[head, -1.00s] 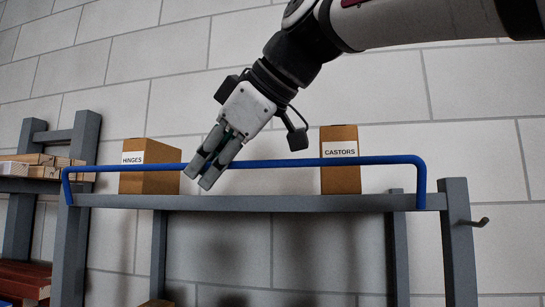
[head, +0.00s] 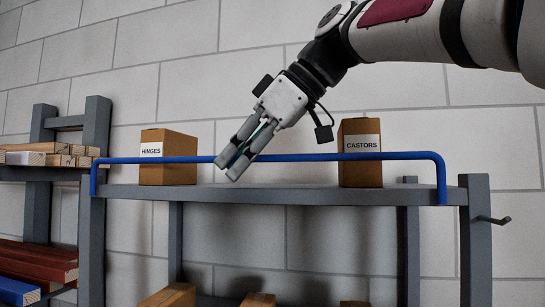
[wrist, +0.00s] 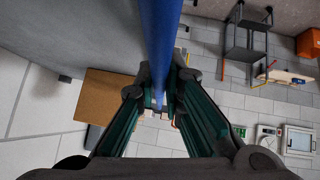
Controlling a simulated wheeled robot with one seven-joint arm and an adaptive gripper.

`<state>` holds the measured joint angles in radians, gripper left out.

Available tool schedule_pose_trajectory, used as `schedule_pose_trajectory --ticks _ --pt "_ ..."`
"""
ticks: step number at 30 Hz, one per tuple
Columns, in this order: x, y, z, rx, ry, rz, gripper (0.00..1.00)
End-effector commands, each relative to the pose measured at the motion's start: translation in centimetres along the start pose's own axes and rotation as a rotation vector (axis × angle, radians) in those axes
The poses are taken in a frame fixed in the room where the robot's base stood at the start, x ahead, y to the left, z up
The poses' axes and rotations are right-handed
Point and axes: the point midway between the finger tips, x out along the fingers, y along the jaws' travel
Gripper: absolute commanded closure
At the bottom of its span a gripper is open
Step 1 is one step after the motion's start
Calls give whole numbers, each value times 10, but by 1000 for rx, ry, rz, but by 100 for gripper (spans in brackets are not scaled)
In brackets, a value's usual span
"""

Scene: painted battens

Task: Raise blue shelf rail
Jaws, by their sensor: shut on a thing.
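The blue shelf rail (head: 310,157) is a long bar with both ends bent down. It runs along the front of the grey shelf (head: 300,192), and its bent ends reach the shelf's front edge. My gripper (head: 236,160) comes down from the upper right and is shut on the rail, left of its middle. In the wrist view the rail (wrist: 161,45) runs between the two fingers of my gripper (wrist: 160,105). The fingers hide the gripped part.
A HINGES box (head: 168,172) and a CASTORS box (head: 360,170) stand on the shelf behind the rail. Timber lies on racks at left (head: 40,158). A hook (head: 492,221) sticks out at right. The wall is close behind.

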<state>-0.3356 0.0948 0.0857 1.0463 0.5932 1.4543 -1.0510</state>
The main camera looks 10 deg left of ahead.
Motion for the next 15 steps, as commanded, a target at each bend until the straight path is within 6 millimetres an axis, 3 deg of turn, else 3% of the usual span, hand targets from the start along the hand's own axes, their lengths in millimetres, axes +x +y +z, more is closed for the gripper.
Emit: schedule_pose_trajectory --ticks 4,5,7,15 --pt "0 2 1 3 0 4 100" --pt "1 2 1 3 0 4 84" --pt "1 2 1 3 0 4 70" --pt "0 1 0 1 0 3 70"
